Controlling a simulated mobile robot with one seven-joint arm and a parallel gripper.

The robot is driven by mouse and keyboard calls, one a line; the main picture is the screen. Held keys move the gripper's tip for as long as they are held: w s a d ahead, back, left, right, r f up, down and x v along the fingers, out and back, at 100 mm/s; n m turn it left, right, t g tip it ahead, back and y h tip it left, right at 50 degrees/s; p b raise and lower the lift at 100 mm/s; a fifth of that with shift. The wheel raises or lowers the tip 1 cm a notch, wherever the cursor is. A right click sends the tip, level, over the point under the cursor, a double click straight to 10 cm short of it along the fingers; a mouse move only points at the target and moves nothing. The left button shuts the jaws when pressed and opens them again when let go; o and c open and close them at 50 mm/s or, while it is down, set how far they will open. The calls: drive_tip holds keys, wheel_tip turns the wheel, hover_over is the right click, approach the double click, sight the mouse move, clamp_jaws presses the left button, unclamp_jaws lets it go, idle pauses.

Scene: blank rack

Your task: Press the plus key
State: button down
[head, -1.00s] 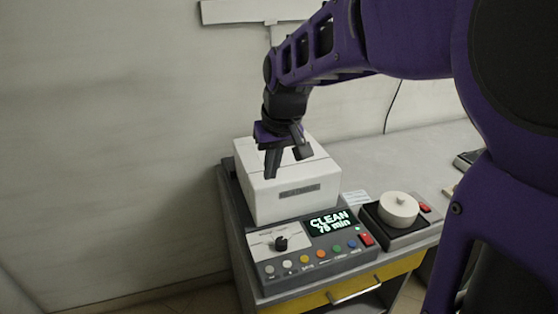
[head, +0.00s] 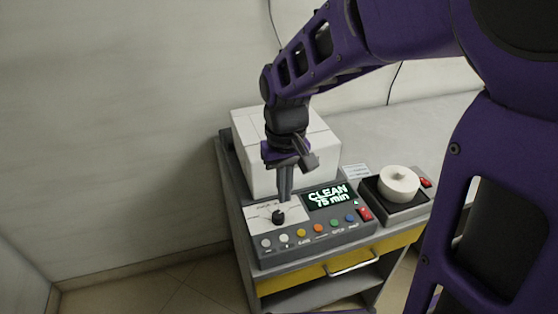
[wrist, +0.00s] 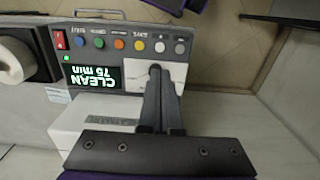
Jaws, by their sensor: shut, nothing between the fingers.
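The grey control panel (head: 262,259) carries a row of round keys: a pale grey key (head: 266,243), a white key (head: 285,238), then yellow (head: 302,233), orange (head: 319,228), green (head: 335,223) and blue (head: 350,218). The key labels are too small to read, so I cannot tell which is plus. The lit display (head: 330,198) reads "CLEAN 75 min". My gripper (head: 285,197) is shut and empty, pointing down over the panel's white dial plate, just above or behind the black knob (head: 278,217). In the wrist view, the fingertips (wrist: 160,74) overlap the knob; contact cannot be told.
A white box (head: 253,160) stands behind the panel. A red switch (head: 365,213) is at the panel's right end. A yellow drawer (head: 290,279) is below. The space above the keys is clear.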

sight(284, 239)
wheel_tip(284, 239, down, 13)
drive_tip(key=shift+f+b, duration=0.1)
drive_tip(key=shift+b, duration=0.95)
drive_tip(key=shift+f+b, duration=0.65)
drive_tip(key=shift+f, duration=0.05)
drive_tip(key=shift+s+f, duration=0.2)
drive_tip(key=shift+s, duration=0.05)
wheel_tip(284, 239, up, 15)
drive_tip(key=p, duration=0.5)
drive_tip(key=shift+w, duration=0.3)
